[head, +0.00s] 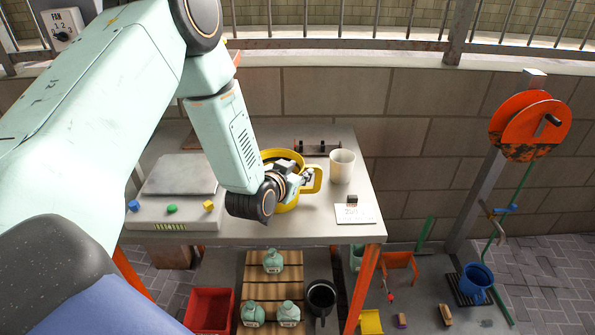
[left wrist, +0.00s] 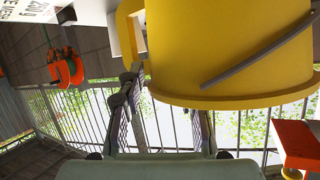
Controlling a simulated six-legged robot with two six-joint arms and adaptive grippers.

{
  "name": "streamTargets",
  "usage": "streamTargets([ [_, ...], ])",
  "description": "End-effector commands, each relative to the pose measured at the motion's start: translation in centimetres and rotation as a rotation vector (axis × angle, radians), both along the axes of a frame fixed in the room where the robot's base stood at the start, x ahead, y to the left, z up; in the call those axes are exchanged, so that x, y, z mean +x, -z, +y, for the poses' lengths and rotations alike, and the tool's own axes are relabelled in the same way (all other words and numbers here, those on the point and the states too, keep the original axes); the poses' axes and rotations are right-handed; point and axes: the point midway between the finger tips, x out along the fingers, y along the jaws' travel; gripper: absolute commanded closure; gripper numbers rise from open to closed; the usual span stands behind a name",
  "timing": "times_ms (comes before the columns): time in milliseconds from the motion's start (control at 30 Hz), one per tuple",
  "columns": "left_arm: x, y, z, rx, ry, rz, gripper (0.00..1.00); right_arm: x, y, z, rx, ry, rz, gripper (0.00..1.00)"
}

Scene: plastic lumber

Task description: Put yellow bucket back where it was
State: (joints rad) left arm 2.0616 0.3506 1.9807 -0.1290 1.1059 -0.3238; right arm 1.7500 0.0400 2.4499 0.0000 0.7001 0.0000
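The yellow bucket (head: 268,155) stands on the grey table (head: 350,232), partly covered by my left gripper and wrist. Its looped handle (head: 317,180) points right. In the left wrist view the bucket (left wrist: 230,45) is large at the top, with a dark bar across its side and its handle (left wrist: 127,30) at the left. My left gripper (head: 304,178) is at the bucket's handle side. In the left wrist view its fingers (left wrist: 165,115) stand apart, one beside the handle, the other's tip hidden by the bucket. Contact cannot be told. My right gripper is not seen.
A white cup (head: 342,166) and a paper label (head: 355,213) with a small dark block are right of the bucket. A scale (head: 180,178) with coloured blocks stands left. Bottles (head: 272,261) on slats are below the table. A stone wall (head: 420,110) stands behind.

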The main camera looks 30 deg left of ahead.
Motion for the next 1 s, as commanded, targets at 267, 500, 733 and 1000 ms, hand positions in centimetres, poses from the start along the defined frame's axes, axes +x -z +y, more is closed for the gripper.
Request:
streamTargets([
  [267,-1.5,-0.7,-0.1,-0.002,-0.002,0.001,0.65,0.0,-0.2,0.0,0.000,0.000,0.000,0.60],
  [500,-5.6,-2.4,-0.7,-0.005,-0.002,0.001,0.65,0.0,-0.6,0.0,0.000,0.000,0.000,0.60],
  [733,-9.3,-3.8,-1.1,-0.005,-0.002,0.001,0.65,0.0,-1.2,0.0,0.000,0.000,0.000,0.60],
  [1000,-11.0,-4.5,-1.3,0.000,0.000,-0.001,0.65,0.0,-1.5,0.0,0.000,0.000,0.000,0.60],
])
